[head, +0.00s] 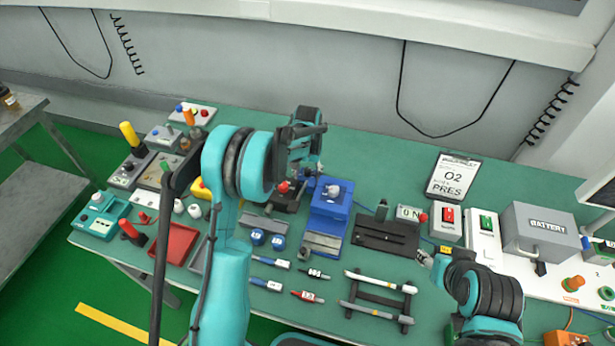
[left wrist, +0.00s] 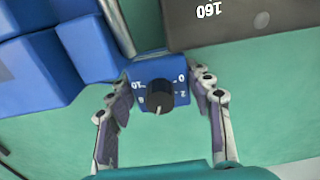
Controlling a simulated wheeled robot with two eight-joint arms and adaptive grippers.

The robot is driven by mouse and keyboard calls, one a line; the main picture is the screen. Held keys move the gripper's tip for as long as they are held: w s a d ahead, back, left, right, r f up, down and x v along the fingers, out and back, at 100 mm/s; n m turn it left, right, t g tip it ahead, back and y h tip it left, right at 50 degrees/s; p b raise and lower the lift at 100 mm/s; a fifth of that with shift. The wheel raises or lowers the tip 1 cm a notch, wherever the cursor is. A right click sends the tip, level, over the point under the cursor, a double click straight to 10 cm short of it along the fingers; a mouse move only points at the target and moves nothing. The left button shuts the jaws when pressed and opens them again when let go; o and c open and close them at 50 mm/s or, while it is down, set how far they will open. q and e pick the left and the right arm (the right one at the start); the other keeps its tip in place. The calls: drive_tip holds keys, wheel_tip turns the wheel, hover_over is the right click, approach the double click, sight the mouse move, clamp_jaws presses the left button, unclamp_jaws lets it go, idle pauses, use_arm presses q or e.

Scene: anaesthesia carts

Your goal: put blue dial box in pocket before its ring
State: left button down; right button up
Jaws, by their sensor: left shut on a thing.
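The blue dial box (left wrist: 177,69), with a black knob and white numbers on its face, sits between the fingers of my left gripper (left wrist: 161,92) in the left wrist view. The fingers are shut on its two sides. In the head view my left gripper (head: 304,150) is above the back middle of the green bench, and its own wrist hides most of what it holds. My right gripper (head: 428,259) is low at the right of the bench; its finger opening is too small to tell. I cannot make out the pocket or its ring clearly.
A large blue fixture (head: 330,208) stands close to my left gripper. A dark slotted block (head: 386,236) stands right of it. A pen rack (head: 377,305), loose pens and a red tray (head: 175,248) lie nearer the front. A battery box (head: 540,230) is at the right.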

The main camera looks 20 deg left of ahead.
use_arm(q)
drive_tip(key=c, duration=0.6)
unclamp_jaws()
drive_tip(key=shift+c, duration=0.2)
